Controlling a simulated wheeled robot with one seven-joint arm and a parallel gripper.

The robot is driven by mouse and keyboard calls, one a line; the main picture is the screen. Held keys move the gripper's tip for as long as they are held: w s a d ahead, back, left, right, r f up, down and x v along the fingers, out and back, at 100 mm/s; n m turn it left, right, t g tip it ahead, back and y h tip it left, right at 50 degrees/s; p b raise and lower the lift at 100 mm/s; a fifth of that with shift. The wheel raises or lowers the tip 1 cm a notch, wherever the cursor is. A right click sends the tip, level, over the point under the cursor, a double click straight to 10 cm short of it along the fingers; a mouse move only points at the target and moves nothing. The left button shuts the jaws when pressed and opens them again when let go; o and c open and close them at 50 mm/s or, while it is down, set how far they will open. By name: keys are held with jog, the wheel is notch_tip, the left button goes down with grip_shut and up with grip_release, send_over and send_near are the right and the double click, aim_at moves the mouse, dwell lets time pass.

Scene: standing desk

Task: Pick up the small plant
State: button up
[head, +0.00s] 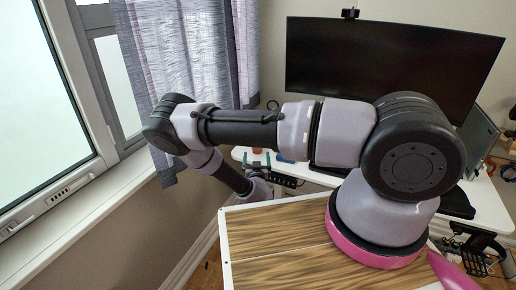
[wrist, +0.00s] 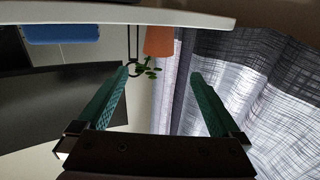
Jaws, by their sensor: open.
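The small plant shows in the wrist view, upside down in that picture, as an orange pot (wrist: 160,41) with green leaves (wrist: 150,70). It is at the edge of the white desk (wrist: 200,19). My gripper (wrist: 159,75) is open, with its two teal fingers spread apart. The plant appears beyond the fingertips, in the gap between them and nearer the left finger. Nothing is between the pads. In the head view my gripper (head: 257,158) is at the desk's left end, and I cannot make out the plant there.
A dark monitor (head: 390,55) stands on the white desk (head: 490,208). A blue object (wrist: 62,32) lies on the desk near the plant. A grey curtain (head: 180,60) hangs beside the window at the left. A wood-topped surface (head: 275,245) is in front.

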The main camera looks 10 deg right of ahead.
jog(key=w, duration=0.2)
jog(key=w+d, duration=0.1)
jog(key=w, duration=0.1)
jog(key=shift+w, duration=0.35)
jog(key=shift+w+d+f, duration=0.1)
jog(key=shift+w+d, duration=0.1)
jog(key=shift+w, duration=0.7)
jog(key=shift+w+d+f, duration=0.15)
jog(key=shift+w+d, duration=0.1)
jog(key=shift+w, duration=0.65)
jog(key=shift+w+d+f, duration=0.1)
jog(key=shift+w+d, duration=0.1)
jog(key=shift+w, duration=0.7)
jog(key=c, duration=1.5)
